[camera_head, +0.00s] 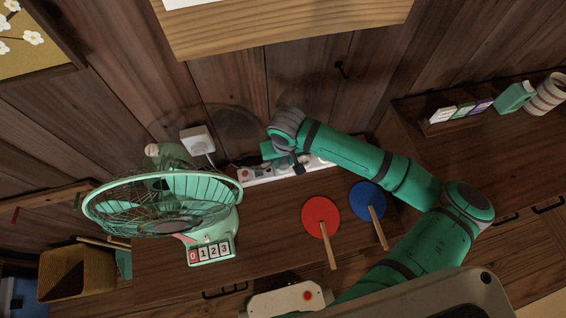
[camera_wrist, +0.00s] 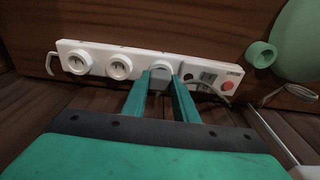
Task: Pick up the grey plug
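A white power strip (camera_head: 252,173) lies against the wooden wall at the back of the desk. In the wrist view the power strip (camera_wrist: 98,50) shows two empty round sockets at left and a red switch at right. The grey plug (camera_wrist: 159,80) sits in the strip between my two green fingers. My gripper (camera_wrist: 160,82) has one finger on each side of the plug, with no clear gap, and looks shut on it. In the head view my gripper (camera_head: 300,166) is at the strip, and my arm hides the plug.
A green fan (camera_head: 160,205) with a number counter (camera_head: 210,252) stands left of the strip. A white adapter (camera_head: 198,140) is on the wall. Red (camera_head: 320,216) and blue (camera_head: 367,200) paddles lie on the desk near my arm. A wooden shelf (camera_head: 290,30) overhangs above.

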